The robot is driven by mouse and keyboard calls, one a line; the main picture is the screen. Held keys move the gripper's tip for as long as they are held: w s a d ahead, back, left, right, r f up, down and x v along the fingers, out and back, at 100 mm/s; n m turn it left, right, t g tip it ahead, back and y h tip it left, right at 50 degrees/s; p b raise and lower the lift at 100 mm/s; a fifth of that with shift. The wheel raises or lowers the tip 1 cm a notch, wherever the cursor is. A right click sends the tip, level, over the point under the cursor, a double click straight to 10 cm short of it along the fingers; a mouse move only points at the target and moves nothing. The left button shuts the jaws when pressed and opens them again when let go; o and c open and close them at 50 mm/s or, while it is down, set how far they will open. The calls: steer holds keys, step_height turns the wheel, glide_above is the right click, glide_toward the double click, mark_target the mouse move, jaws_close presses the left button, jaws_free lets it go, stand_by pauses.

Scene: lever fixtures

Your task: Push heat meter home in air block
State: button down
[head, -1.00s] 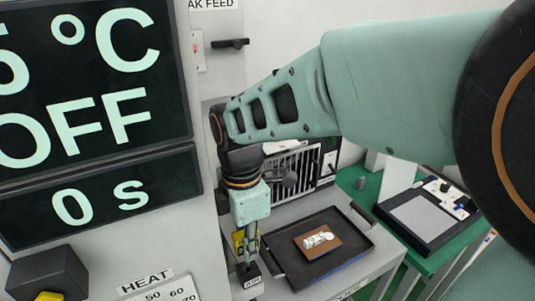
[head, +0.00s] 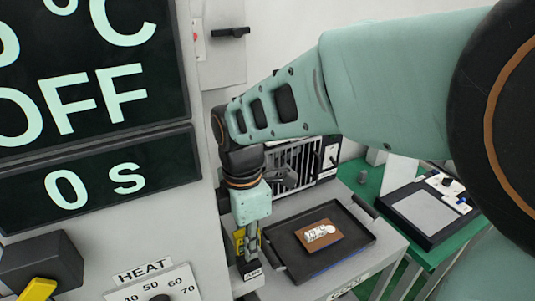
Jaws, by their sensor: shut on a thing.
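My gripper (head: 249,256) points down at the left of the tray, in the lower middle of the head view. Its fingers are shut on a yellow thing, seemingly the heat meter (head: 239,241), which shows only as a strip at the left of the fingers. The air block (head: 252,274), dark with a white AIR label, lies right below the fingertips. The meter's lower end is hidden, so I cannot tell how deep it sits in the block.
A black tray (head: 285,266) with a brown card stands just right of my gripper. A grey panel with a large display (head: 90,100), a HEAT dial (head: 158,295) and a black box with a yellow lever (head: 38,289) is close on the left. A green table (head: 430,245) is at the right.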

steer(key=shift+f+b, duration=0.8)
steer(key=shift+f, duration=0.4)
steer(key=c, duration=1.8)
jaws_free()
steer(key=shift+r, duration=0.15)
